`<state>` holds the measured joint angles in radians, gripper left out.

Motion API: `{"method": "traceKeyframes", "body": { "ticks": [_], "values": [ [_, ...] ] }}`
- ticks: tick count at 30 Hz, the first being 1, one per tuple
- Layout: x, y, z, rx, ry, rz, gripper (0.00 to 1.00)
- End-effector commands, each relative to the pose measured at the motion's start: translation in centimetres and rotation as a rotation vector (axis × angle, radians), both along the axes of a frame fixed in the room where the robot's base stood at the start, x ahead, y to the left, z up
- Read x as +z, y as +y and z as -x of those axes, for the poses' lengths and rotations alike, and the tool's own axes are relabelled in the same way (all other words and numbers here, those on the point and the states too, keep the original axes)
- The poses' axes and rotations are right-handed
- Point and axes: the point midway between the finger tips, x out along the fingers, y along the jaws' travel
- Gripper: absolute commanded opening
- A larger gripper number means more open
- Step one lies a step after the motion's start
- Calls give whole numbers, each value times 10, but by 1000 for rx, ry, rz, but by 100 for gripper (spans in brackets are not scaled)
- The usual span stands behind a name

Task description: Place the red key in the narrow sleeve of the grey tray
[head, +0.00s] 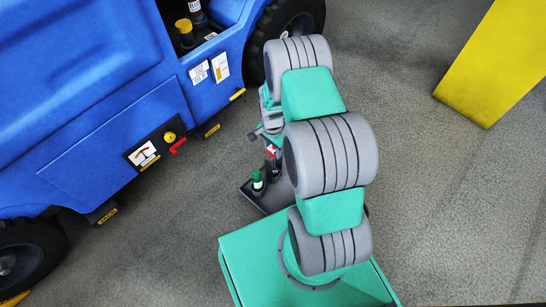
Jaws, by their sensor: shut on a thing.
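My gripper (271,140) points down beside my arm, small and partly hidden by the arm links. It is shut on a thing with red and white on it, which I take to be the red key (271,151). The key's dark lower part is above or in the dark grey tray (249,193); I cannot tell whether it is inside a sleeve. The tray lies at the edge of my green base, its right side hidden by my arm. A green-topped piece (257,178) with a white label stands upright at the tray's left part.
A blue vehicle (110,75) fills the upper left, with a yellow-topped piece (184,28) in its recess. A panel on its side holds a yellow knob (170,137) and a red lever (178,147). A yellow block (497,65) stands at upper right. Grey floor (440,200) is clear on the right.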

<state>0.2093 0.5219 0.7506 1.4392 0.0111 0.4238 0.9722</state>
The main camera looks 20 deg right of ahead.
Motion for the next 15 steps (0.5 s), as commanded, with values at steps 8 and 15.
{"method": "traceKeyframes", "body": {
  "ticks": [8,15],
  "values": [
    [-44,0,0,0,0,0,0],
    [-43,0,-1,0,-1,1,0]
  ]
}}
